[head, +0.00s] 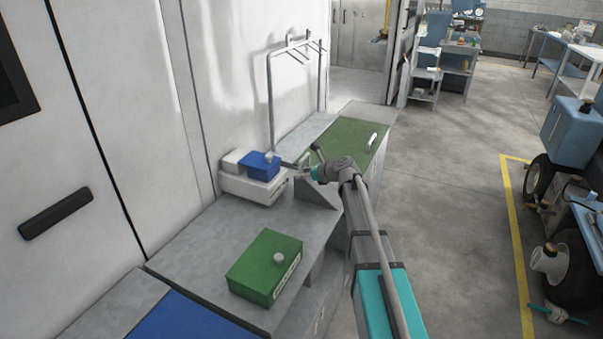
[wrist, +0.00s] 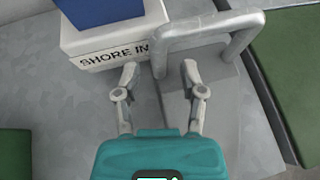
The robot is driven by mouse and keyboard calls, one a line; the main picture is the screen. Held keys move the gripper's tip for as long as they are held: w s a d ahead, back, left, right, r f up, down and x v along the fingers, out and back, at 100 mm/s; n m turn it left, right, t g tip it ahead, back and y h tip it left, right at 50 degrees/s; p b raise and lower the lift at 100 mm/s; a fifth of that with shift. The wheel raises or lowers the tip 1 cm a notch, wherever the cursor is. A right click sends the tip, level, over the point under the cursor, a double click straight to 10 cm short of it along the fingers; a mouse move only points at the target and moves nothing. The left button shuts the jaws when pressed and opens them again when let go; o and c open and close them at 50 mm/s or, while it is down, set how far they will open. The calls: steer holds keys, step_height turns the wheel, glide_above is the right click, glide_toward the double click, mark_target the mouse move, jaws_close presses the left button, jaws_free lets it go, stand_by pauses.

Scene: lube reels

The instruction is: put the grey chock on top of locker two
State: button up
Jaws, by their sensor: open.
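The grey chock (wrist: 205,105), a wedge-like block with a bar handle (wrist: 210,32), lies in front of my gripper in the wrist view. In the head view a grey wedge, seemingly the same chock (head: 318,194), stands on the grey bench top just below my gripper (head: 299,168). My gripper is open in the wrist view (wrist: 159,72). Its fingertips are on either side of one leg of the handle, with no clear grip on it. No label reading locker two is legible, so I cannot tell which unit that is.
A white box with a blue top (head: 260,166) stands close left of my gripper; its front reads "SHORE IN". A green box (head: 265,267) with a grey knob sits nearer on the bench. A green-topped surface (head: 345,142) with a white item lies beyond. A tall rack (head: 270,95) stands by the wall.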

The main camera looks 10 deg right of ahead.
steer(key=p+v, duration=0.4)
steer(key=v, duration=0.7)
steer(key=shift+a, duration=0.1)
steer(key=s+a+f+n+g+h, duration=0.1)
steer(key=s+f+n, duration=0.1)
steer(key=s+n, duration=0.2)
steer(key=s+a+f+n+g+h, duration=0.1)
steer(key=s+a+f+n+g, duration=0.1)
steer(key=s+n, duration=0.2)
steer(key=s+a+f+n+g+h, duration=0.1)
steer(key=s+a+f+n+g, duration=0.1)
steer(key=s+n, duration=0.3)
steer(key=shift+s+f, duration=0.1)
steer(key=shift+f, duration=0.45)
steer(key=s+d+f+n+g+h, duration=0.1)
steer(key=s+n+g+h, duration=0.1)
steer(key=s+n, duration=0.5)
steer(key=s+d+f+n+g+h, duration=0.1)
steer(key=s+f+n+g+h, duration=0.1)
steer(key=s+n+h, duration=0.2)
steer(key=shift+s+f+n, duration=0.3)
steer(key=shift+s+n, duration=1.2)
steer(key=shift+s, duration=0.65)
